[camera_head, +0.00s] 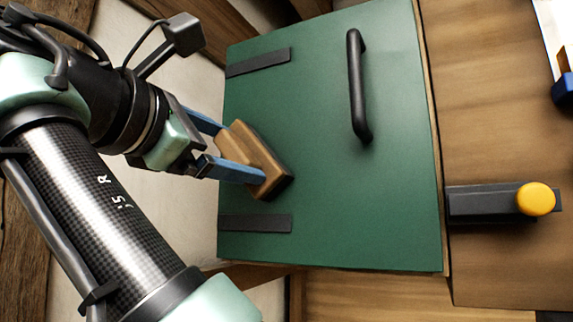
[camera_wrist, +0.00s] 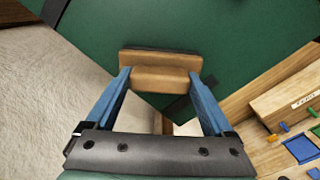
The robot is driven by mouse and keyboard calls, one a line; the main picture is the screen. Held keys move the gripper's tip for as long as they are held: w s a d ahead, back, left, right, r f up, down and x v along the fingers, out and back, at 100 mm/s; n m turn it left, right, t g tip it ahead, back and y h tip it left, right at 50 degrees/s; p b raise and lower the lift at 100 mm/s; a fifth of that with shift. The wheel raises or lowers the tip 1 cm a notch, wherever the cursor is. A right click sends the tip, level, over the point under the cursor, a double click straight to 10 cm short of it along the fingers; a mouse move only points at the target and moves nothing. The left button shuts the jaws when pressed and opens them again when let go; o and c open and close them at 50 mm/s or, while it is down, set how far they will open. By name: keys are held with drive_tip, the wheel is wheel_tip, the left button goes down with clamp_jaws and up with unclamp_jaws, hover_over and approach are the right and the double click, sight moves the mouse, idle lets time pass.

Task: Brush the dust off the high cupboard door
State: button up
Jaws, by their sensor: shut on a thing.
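The green cupboard door (camera_head: 325,200) fills the middle of the head view, with a black bar handle (camera_head: 357,85) and two dark hinge straps at its left edge. It looks shut. My gripper (camera_head: 240,155) is shut on a wooden brush (camera_head: 265,160) and holds it at the left part of the door, between the hinge straps. In the wrist view the brush (camera_wrist: 160,70) sits between my blue fingers (camera_wrist: 160,95), with the green door (camera_wrist: 240,40) behind it. The brush seems to be at the door face; bristle contact is hidden. No dust shows clearly on the door.
A dark latch with a yellow knob (camera_head: 536,199) is on the wood right of the door. In the wrist view, a labelled wooden block (camera_wrist: 290,100) and blue and green pieces lie at the lower right. A pale wall (camera_wrist: 50,100) is at the left.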

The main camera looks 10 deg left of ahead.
drive_tip(key=d, duration=0.2)
drive_tip(key=s+d+b, duration=0.1)
drive_tip(key=d, duration=0.1)
drive_tip(key=s+d+b, duration=0.1)
drive_tip(key=d, duration=0.1)
drive_tip(key=shift+s+d, duration=0.15)
drive_tip(key=shift+d, duration=0.05)
idle(0.4)
drive_tip(key=b+v, duration=0.5)
drive_tip(key=v, duration=0.1)
drive_tip(key=shift+b, duration=0.3)
idle(0.4)
